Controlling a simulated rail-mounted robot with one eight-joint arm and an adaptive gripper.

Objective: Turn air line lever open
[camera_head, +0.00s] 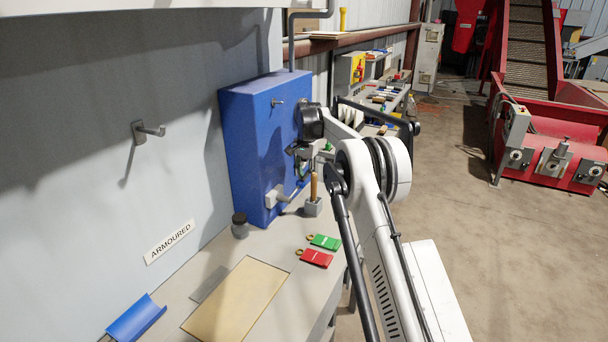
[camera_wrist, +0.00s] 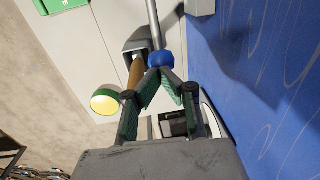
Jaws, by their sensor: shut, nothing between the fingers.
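In the wrist view, a metal rod with a blue ball end (camera_wrist: 160,60) runs down from the top edge. It looks like the air line lever. My gripper (camera_wrist: 159,74) is shut and empty, its fingertips right at the blue ball; I cannot tell whether they touch it. In the head view, the blue panel (camera_head: 245,145) stands against the wall, with a pale fitting (camera_head: 276,197) low on its face.
A wooden handle (camera_head: 314,187) stands in a grey holder (camera_head: 313,207) close to my gripper. Red (camera_head: 316,258) and green (camera_head: 325,242) tags lie on the bench, with a dark-topped jar (camera_head: 239,225) nearby. A tan board (camera_head: 235,302) lies in front. A hook (camera_head: 148,130) juts from the wall.

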